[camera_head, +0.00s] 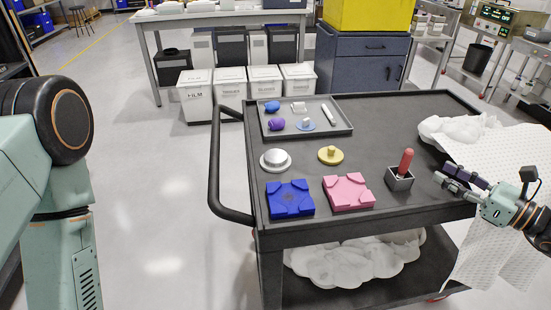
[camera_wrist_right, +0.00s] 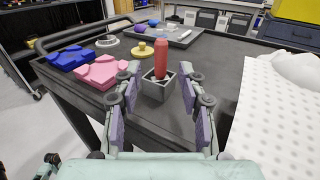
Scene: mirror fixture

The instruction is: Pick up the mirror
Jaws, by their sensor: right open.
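The likely mirror is a shiny silver disc (camera_head: 276,158) on a white round base, lying on the dark cart top left of centre; it also shows in the right wrist view (camera_wrist_right: 107,41). My right gripper (camera_head: 444,174) is open and empty at the cart's right side, well right of the disc. In the right wrist view its fingers (camera_wrist_right: 160,80) are spread, with a red-handled tool (camera_wrist_right: 161,58) in a grey square holder (camera_wrist_right: 158,88) seen between and beyond them. My left arm shows at the left edge, but its gripper is out of view.
A blue fixture block (camera_head: 289,198) and a pink one (camera_head: 348,192) sit at the cart's front. A yellow knobbed disc (camera_head: 330,155) lies behind the pink block. A grey tray (camera_head: 341,127) holds several small parts. White wipes (camera_head: 502,155) drape over the right side.

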